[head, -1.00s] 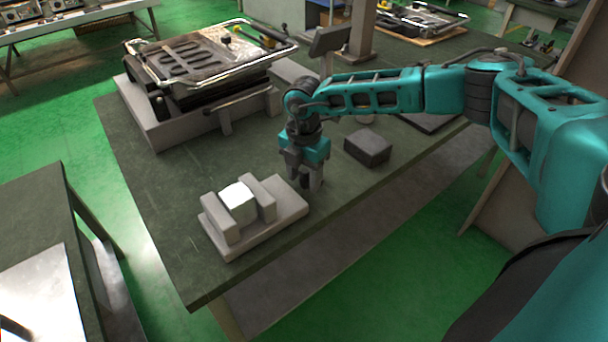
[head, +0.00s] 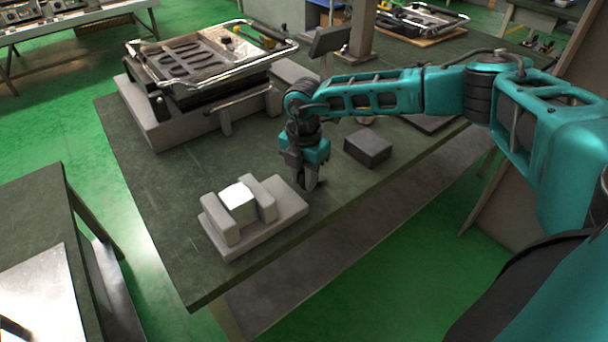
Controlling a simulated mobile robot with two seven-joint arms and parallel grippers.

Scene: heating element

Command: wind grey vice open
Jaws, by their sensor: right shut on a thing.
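The grey vice (head: 270,229) sits on the dark green workbench near its front left corner. A white block (head: 238,202) stands between its two upright jaws, with little or no gap visible on either side. My right gripper (head: 308,184) points down at the right end of the vice. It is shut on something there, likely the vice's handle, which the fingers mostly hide. My left gripper is not in view.
A dark grey box (head: 368,148) lies just right of my right gripper. A large metal fixture with a chrome frame (head: 205,68) stands at the back left of the workbench (head: 165,215). The bench's front left surface is bare.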

